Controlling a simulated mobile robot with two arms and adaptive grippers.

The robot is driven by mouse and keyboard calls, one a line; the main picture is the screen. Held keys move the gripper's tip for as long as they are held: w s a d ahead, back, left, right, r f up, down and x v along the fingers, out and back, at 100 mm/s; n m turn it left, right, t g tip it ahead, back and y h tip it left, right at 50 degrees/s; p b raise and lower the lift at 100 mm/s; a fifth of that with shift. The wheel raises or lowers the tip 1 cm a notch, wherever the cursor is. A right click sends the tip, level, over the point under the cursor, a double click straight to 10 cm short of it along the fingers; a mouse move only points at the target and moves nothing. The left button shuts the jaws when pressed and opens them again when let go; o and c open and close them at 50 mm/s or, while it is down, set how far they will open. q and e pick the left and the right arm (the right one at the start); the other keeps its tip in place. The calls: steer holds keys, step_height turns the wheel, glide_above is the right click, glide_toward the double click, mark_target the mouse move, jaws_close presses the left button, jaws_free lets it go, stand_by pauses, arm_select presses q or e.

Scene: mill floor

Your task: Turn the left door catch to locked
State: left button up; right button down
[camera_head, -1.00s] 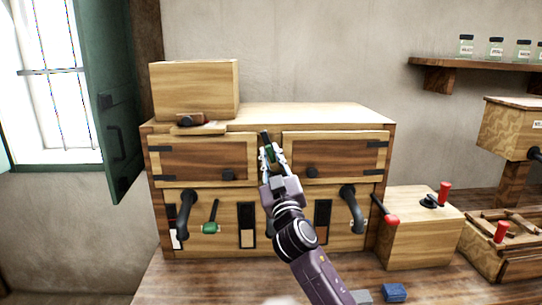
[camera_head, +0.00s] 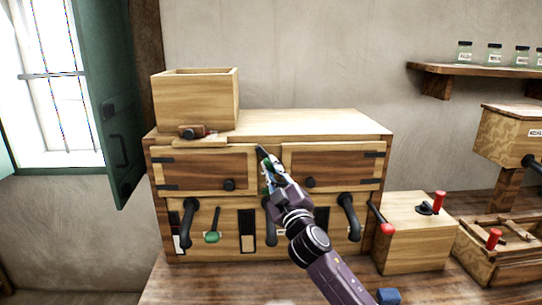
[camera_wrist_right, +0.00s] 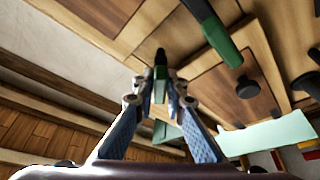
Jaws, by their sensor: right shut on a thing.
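The cabinet (camera_head: 290,120) has a left door (camera_head: 204,168) and a right door (camera_head: 330,168), both closed. My right gripper (camera_head: 267,172) is at the gap between them. It is shut on a slim black-and-green catch (camera_wrist_right: 160,68), whose dark tip (camera_head: 262,152) shows above the fingers in the head view, leaning up and left. The fingers hide the rest of the catch. In the right wrist view another black bar with a green end (camera_wrist_right: 222,45) lies close by, beside a door with a round knob (camera_wrist_right: 248,88). My left gripper is not in view.
Black curved handles (camera_head: 188,222) and a green-knobbed lever (camera_head: 211,237) stick out below the doors. An open wooden box (camera_head: 195,98) stands on top. To the right is a small box (camera_head: 415,235) with red-handled levers. A blue block (camera_head: 388,296) lies in front.

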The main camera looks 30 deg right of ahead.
steer(key=n+g+y+p, duration=0.1)
steer(key=n+p, duration=0.2)
steer(key=p, duration=0.1)
steer(key=n+g+p, duration=0.1)
steer(key=n+p, duration=0.2)
steer(key=p, duration=0.1)
steer(key=n+y+p, duration=0.1)
steer(key=n+p, duration=0.2)
steer(key=p, duration=0.2)
steer(key=shift+r+n+g+y, duration=0.3)
steer(key=shift+g, duration=0.1)
steer(key=shift+f+n+p, duration=0.25)
steer(key=shift+n+p, duration=0.45)
steer(key=shift+p, duration=0.35)
steer(key=c, duration=2)
jaws_free()
steer(key=shift+s, duration=0.1)
steer(key=s, duration=1.2)
steer(key=shift+w, duration=0.1)
